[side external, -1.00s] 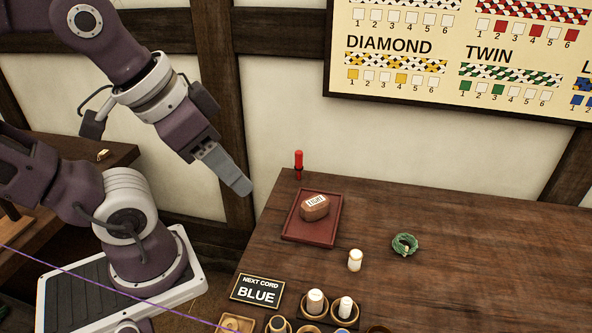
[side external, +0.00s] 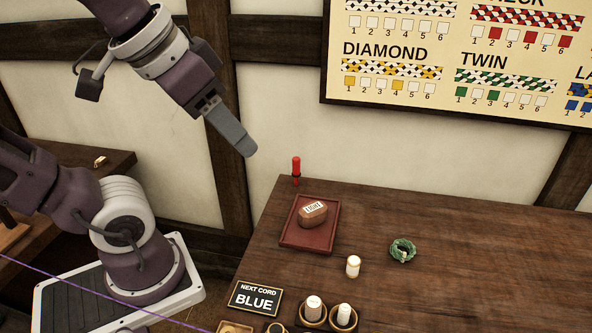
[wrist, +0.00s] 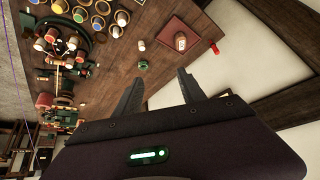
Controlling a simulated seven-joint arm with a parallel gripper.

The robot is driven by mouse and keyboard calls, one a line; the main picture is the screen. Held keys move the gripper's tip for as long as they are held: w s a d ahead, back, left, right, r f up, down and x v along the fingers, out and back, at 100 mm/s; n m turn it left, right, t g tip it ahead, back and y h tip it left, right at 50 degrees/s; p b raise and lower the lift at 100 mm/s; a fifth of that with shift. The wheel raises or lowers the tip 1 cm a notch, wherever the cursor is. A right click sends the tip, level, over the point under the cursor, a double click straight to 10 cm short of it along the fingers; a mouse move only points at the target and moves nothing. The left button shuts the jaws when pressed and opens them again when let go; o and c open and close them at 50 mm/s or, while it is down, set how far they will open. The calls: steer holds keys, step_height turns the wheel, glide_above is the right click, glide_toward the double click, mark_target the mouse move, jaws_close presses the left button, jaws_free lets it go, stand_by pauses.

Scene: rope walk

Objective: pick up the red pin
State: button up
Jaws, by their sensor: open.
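The red pin (side external: 296,168) stands upright at the table's far left corner, beyond the dark red tray. It also shows in the wrist view (wrist: 215,48), to the right of the tray. My gripper (side external: 246,150) is up and to the left of the pin in the side external view, apart from it. In the wrist view my gripper's two fingers (wrist: 160,78) are spread with nothing between them.
A white cylinder (side external: 353,266) and a green ring (side external: 403,250) stand nearby. A sign reading NEXT CORD BLUE (side external: 255,298) and cups are at the front. The right side of the table is clear.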

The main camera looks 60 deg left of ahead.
steer(key=w+a+r+n+t+y, duration=0.2)
steer(key=w+a+y, duration=0.1)
steer(key=w+a, duration=0.5)
steer(key=w+a+r+n+t+y, duration=0.1)
steer(key=w+a+r+y, duration=0.1)
steer(key=w+a, duration=0.55)
steer(key=m+t+h, duration=0.1)
steer(key=t+h, duration=0.2)
steer(key=t, duration=0.2)
glide_above(296, 172)
steer(key=s, duration=0.3)
step_height(296, 172, down, 6)
steer(key=r, duration=0.1)
step_height(296, 172, down, 32)
steer(key=shift+a+f, duration=0.15)
steer(key=shift+f, duration=0.1)
steer(key=x, duration=0.6)
steer(key=shift+w+f, duration=0.2)
steer(key=shift+f, duration=0.15)
steer(key=shift+w+a+f, duration=0.1)
steer(key=shift+w, duration=0.15)
jaws_close()
